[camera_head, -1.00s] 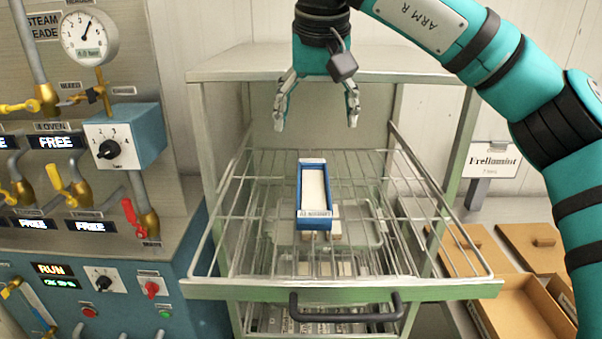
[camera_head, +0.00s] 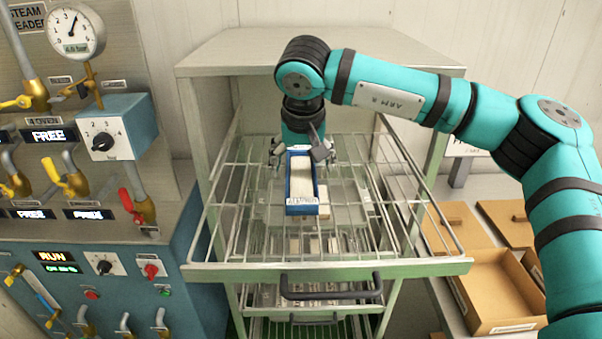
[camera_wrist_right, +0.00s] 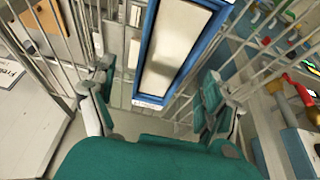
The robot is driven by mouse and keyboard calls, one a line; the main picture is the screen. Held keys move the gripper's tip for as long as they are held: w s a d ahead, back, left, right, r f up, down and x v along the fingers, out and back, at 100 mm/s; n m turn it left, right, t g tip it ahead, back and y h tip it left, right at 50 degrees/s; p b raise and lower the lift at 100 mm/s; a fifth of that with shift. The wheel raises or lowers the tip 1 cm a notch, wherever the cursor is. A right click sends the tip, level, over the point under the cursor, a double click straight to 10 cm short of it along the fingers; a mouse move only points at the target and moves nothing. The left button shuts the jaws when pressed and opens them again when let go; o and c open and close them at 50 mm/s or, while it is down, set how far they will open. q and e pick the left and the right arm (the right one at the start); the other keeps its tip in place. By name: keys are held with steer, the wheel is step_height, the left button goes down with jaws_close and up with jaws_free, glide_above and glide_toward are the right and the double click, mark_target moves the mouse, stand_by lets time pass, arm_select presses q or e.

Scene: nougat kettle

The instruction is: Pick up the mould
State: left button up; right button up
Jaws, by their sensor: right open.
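The mould is a long blue tray (camera_head: 302,186) with a pale filling and a white label on its near end. It lies on the pulled-out wire rack (camera_head: 239,222). My right gripper (camera_head: 297,160) is at the far end of the mould, with its fingers open around or just above that end; I cannot tell the exact height. In the right wrist view the mould (camera_wrist_right: 172,55) lies ahead between the two open fingers (camera_wrist_right: 152,100), apart from both. My left gripper is not in view.
The rack's green front bar (camera_head: 230,271) carries a dark handle (camera_head: 330,290). Wire sides rise left and right of the mould. Lower racks hold pale blocks. A panel with valves and a gauge (camera_head: 76,33) stands at left. Brown boxes (camera_head: 495,285) lie on the right.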

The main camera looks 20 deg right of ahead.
mark_target(301, 174)
steer(key=shift+p+x, duration=0.45)
steer(key=shift+x, duration=0.7)
steer(key=shift+w+f, duration=0.15)
steer(key=shift+f, duration=0.35)
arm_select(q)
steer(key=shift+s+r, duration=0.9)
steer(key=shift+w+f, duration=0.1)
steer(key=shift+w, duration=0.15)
arm_select(e)
steer(key=shift+f, duration=0.1)
arm_select(q)
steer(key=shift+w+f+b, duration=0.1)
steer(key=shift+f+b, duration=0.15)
steer(key=shift+b, duration=0.1)
arm_select(e)
steer(key=shift+f, duration=0.15)
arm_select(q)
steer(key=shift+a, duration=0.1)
arm_select(e)
steer(key=shift+c, duration=0.3)
steer(key=c, duration=1.3)
steer(key=shift+c, duration=0.8)
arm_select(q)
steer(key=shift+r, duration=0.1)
